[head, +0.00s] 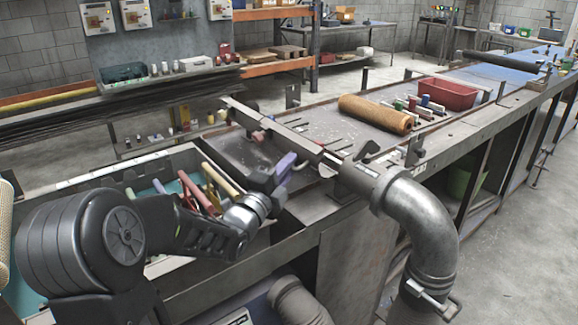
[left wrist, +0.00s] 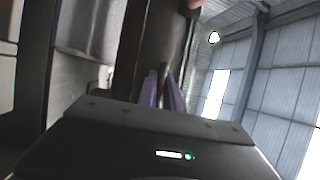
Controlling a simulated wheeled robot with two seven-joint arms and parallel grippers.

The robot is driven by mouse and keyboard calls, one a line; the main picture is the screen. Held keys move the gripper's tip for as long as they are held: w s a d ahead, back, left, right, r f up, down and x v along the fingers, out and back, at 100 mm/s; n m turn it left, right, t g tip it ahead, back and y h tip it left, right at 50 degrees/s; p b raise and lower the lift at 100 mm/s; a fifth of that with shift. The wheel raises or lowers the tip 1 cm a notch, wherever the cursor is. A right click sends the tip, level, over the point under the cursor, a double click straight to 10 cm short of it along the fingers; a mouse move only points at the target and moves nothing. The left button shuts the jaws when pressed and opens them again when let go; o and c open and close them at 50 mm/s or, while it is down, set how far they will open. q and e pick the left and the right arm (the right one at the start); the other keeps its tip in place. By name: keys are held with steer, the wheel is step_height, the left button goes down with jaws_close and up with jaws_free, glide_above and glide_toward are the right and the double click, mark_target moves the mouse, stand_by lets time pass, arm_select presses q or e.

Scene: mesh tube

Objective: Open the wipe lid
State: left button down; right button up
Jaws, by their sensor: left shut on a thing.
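My left gripper (head: 289,163) has purple fingers and reaches the near side of the metal station at mid-bench. The wrist view shows its fingers (left wrist: 165,92) close together around a thin grey piece (left wrist: 163,75). I cannot tell for sure whether this piece belongs to the wipe lid. A long narrow metal bar (head: 272,127), possibly the lid or its edge, runs across the station just beyond the gripper. A small pale curved piece (head: 301,165) shows beside the fingertips. The gripper hides part of the station's near edge. My right gripper is not in view.
A large grey elbow pipe (head: 425,215) stands right of the station. An orange mesh tube (head: 375,114) and a red bin (head: 444,93) lie farther along the bench. A tray (head: 100,183) with several coloured-handled tools is left, partly behind my arm. The floor at right is clear.

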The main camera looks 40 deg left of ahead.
mark_target(300, 147)
arm_select(q)
steer(key=shift+w+r+g+p, duration=0.1)
steer(key=shift+r+g+p, duration=0.2)
steer(key=shift+r+p, duration=0.35)
steer(key=shift+w+d+r+m+g+p, duration=0.15)
steer(key=shift+r+m+g+p, duration=0.15)
steer(key=shift+r+p, duration=0.15)
steer(key=shift+w+d+r+m+g+p, duration=0.1)
steer(key=shift+w+r+m+g+p, duration=0.1)
steer(key=shift+r+g+p, duration=0.25)
steer(key=shift+w, duration=0.15)
steer(key=shift+w+f+g+b, duration=0.15)
steer(key=shift+w+g+b, duration=0.1)
steer(key=shift+b, duration=0.5)
steer(key=shift+r, duration=0.35)
